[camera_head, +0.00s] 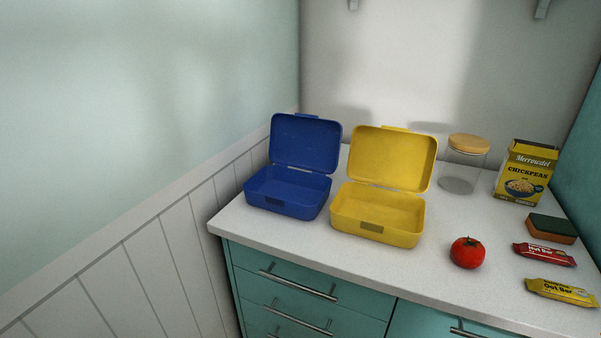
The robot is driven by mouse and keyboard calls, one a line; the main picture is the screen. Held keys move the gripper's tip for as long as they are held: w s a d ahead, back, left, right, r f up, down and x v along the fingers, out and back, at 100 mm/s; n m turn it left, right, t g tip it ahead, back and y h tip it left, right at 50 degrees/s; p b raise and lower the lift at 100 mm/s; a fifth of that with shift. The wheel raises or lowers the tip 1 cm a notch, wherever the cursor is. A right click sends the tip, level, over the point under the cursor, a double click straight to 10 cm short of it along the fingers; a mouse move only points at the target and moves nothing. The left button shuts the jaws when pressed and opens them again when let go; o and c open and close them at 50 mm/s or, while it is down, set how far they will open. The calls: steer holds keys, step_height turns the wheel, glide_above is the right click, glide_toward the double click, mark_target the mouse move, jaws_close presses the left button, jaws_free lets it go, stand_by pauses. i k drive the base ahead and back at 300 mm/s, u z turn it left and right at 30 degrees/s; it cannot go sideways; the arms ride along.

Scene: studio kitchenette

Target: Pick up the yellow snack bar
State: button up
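The yellow snack bar (561,292) lies flat on the white counter at the lower right, near the counter's front edge. Its wrapper has dark lettering. A red snack bar (544,254) lies just behind it, with a gap between them. My gripper is not in view.
On the counter (300,238) stand an open blue lunch box (287,205), an open yellow lunch box (375,234), a tomato (467,253), a lidded glass jar (460,177), a chickpeas box (525,173) and a sponge (551,229). A wall borders the left; a teal panel (579,165) borders the right.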

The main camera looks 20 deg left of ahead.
mark_target(568, 294)
steer(key=u, duration=1.1)
steer(key=i, duration=0.55)
steer(key=z, duration=1.7)
